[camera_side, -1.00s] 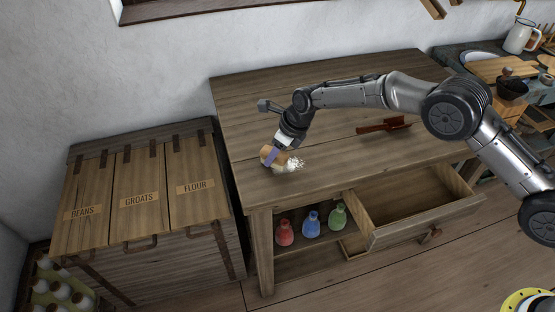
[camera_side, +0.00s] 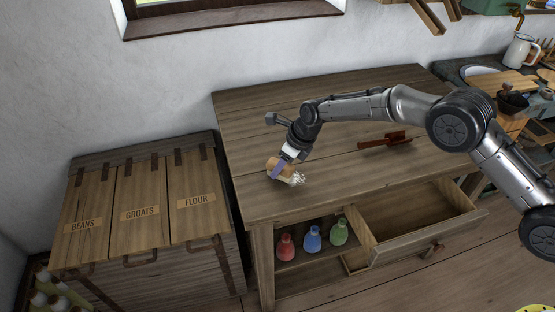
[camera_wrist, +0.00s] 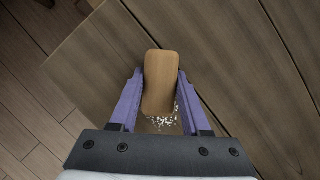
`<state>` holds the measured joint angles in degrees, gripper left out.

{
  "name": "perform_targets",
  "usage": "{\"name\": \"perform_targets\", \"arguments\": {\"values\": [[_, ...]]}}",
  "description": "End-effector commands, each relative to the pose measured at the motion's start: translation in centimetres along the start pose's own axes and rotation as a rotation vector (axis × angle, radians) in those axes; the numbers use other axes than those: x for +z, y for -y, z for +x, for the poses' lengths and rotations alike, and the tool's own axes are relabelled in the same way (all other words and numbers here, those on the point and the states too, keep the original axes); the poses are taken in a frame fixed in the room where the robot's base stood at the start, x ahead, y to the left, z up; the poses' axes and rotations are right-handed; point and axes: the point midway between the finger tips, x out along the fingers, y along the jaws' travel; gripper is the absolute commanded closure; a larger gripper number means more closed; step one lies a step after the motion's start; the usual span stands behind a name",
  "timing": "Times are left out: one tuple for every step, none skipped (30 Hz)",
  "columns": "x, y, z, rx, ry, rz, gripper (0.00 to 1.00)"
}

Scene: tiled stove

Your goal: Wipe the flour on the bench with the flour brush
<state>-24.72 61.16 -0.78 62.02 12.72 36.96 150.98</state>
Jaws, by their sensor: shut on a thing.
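My gripper (camera_side: 281,168) is shut on a tan wooden block-shaped flour brush (camera_side: 274,163) near the left end of the wooden bench (camera_side: 300,110). In the wrist view the brush's smooth wooden top (camera_wrist: 160,82) sits between my two purple fingers (camera_wrist: 158,95). Its bristles are hidden, and I cannot tell whether they press on the bench. White flour (camera_side: 297,179) lies scattered right beside the brush, on its right in the side view. In the wrist view the specks of flour (camera_wrist: 166,118) show at the brush's near end, partly hidden.
A reddish-brown brush-like tool (camera_side: 385,139) lies on the bench to the right. A drawer (camera_side: 425,228) stands open below. Red, blue and green bottles (camera_side: 312,238) stand on the shelf beneath. Labelled bins (camera_side: 140,205) stand left. The bench's back left is clear.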

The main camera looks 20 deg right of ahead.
Motion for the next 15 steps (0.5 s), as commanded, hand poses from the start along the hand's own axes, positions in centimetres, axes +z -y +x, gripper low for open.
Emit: {"name": "perform_targets", "arguments": {"values": [[-0.5, -0.5, -0.1, 0.003, -0.006, 0.000, 0.98], [-0.6, -0.7, -0.2, 0.003, -0.005, 0.000, 0.98], [-0.9, -0.9, -0.2, 0.003, -0.006, 0.000, 0.98], [-1.1, -1.1, -0.3, 0.004, -0.006, 0.000, 0.98], [-1.2, -1.3, -0.5, 0.003, -0.005, 0.000, 0.98], [-1.5, -1.6, -0.5, 0.003, -0.006, 0.000, 0.98], [-1.7, -1.8, -0.6, 0.003, -0.006, -0.001, 0.98], [-1.8, -2.0, -0.7, 0.003, -0.005, -0.001, 0.98], [-2.0, -2.2, -0.8, 0.003, -0.004, -0.001, 0.98], [-2.2, -2.4, -0.8, 0.003, -0.006, -0.001, 0.98], [-2.4, -2.6, -0.9, 0.003, -0.005, -0.001, 0.98], [-2.6, -2.9, -1.0, 0.003, -0.005, -0.001, 0.98], [-2.8, -3.0, -1.1, 0.003, -0.005, -0.001, 0.98], [-3.0, -3.2, -1.1, 0.003, -0.006, -0.001, 0.98], [-3.3, -3.5, -1.3, 0.003, -0.005, 0.000, 0.98]]}}
